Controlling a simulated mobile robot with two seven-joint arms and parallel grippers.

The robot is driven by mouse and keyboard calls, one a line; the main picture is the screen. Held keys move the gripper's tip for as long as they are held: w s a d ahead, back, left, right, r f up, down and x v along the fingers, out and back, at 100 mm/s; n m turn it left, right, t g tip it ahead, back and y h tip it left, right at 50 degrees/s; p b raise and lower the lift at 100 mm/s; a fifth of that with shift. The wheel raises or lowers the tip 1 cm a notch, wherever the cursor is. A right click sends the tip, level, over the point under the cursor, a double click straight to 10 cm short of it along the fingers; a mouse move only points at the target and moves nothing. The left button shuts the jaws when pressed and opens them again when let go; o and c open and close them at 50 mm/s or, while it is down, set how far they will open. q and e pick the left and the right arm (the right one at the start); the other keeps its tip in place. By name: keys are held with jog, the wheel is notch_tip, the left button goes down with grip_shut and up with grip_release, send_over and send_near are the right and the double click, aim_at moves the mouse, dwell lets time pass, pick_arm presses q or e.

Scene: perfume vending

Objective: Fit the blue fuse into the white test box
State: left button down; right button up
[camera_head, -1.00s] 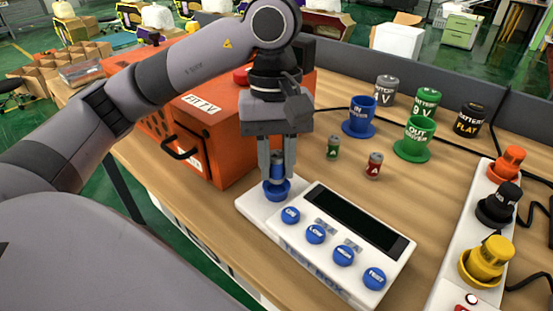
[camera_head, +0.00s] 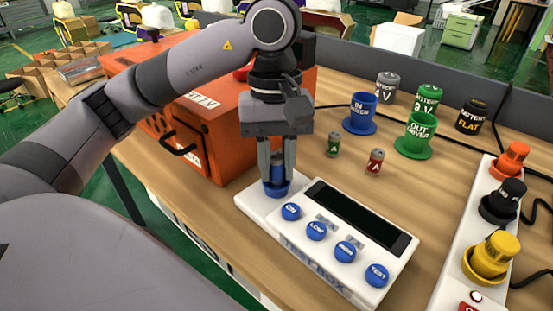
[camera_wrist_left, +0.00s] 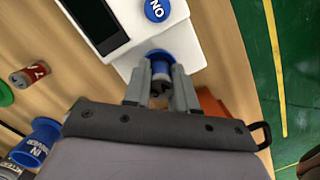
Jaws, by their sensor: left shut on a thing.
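The white test box (camera_head: 262,209) lies on the wooden table with a dark screen and several blue buttons. A blue cup-shaped socket (camera_head: 277,189) stands at its left end. My left gripper (camera_head: 277,172) points straight down over this socket and is shut on the blue fuse (camera_head: 277,172). The fuse is upright, and its lower end is at or inside the socket; the rim hides how deep it sits. In the left wrist view the fingers (camera_wrist_left: 160,90) flank the fuse above the blue socket (camera_wrist_left: 159,57). My right gripper is not in view.
An orange box (camera_head: 215,125) stands close behind and left of the gripper. Green (camera_head: 333,144) and red (camera_head: 374,161) fuses stand behind the test box. Blue (camera_head: 361,112) and green (camera_head: 417,135) cups, several batteries and a white strip (camera_head: 450,262) with coloured plugs are to the right.

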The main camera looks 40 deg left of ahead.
aim_at(277, 157)
pick_arm(q)
jog(key=shift+f, duration=0.3)
jog(key=shift+r, duration=0.1)
jog(key=shift+r, duration=0.35)
jog(key=shift+r+p, duration=1.15)
jog(key=shift+r, duration=0.45)
